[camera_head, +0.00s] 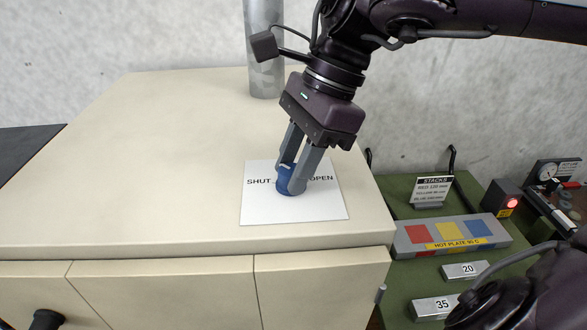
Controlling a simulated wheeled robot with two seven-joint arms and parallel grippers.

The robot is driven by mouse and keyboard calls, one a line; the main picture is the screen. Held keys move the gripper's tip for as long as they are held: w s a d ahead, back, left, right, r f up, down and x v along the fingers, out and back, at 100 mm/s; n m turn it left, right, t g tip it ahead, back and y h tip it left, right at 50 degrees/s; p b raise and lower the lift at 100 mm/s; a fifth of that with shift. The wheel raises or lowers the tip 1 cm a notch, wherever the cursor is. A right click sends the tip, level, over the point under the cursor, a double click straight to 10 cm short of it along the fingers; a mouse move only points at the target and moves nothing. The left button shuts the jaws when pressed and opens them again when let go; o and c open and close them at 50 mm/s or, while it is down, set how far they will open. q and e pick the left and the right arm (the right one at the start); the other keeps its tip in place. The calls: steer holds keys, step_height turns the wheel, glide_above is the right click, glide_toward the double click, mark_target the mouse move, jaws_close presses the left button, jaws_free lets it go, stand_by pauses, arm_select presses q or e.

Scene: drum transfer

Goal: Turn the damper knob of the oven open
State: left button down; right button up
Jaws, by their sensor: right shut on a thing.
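The cream oven (170,130) fills the left and middle of the head view. On its top lies a white plate (265,210) marked SHUT on the left and OPEN on the right. The blue damper knob (287,187) stands on this plate, with a small white mark at its upper edge. My right gripper (292,184) points down from above and is shut on the knob, one finger on each side. The fingers hide part of the knob and some of the plate between the two words. My left gripper is not in view.
A grey pipe (264,50) rises behind the plate. Right of the oven, a green bench (400,275) carries a hot plate (410,238) with coloured squares, a STACKS sign (433,190), blocks marked 20 (467,270) and 35 (440,306), and a red-lamp box (501,198).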

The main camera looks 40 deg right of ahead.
steer(key=m+t+b, duration=0.1)
steer(key=m, duration=0.2)
steer(key=shift+f, duration=0.1)
steer(key=m+t+h+b, duration=0.1)
steer(key=m, duration=0.2)
steer(key=shift+s, duration=0.15)
steer(key=m+t+h, duration=0.1)
steer(key=m, duration=0.3)
steer(key=shift+a+b, duration=0.1)
steer(key=shift+b, duration=0.3)
steer(key=m+h, duration=0.1)
steer(key=m, duration=0.2)
steer(key=shift+a+m+h, duration=0.1)
steer(key=shift+m+h, duration=0.6)
steer(key=shift+m, duration=0.6)
steer(key=shift+a+m+h, duration=0.1)
steer(key=shift+m+h, duration=0.3)
steer(key=shift+m, duration=0.5)
steer(key=m+h+p, duration=0.1)
steer(key=m, duration=0.1)
steer(key=m+p, duration=0.1)
steer(key=m, duration=0.1)
steer(key=shift+a+m+h, duration=0.1)
steer(key=shift+m+h, duration=0.3)
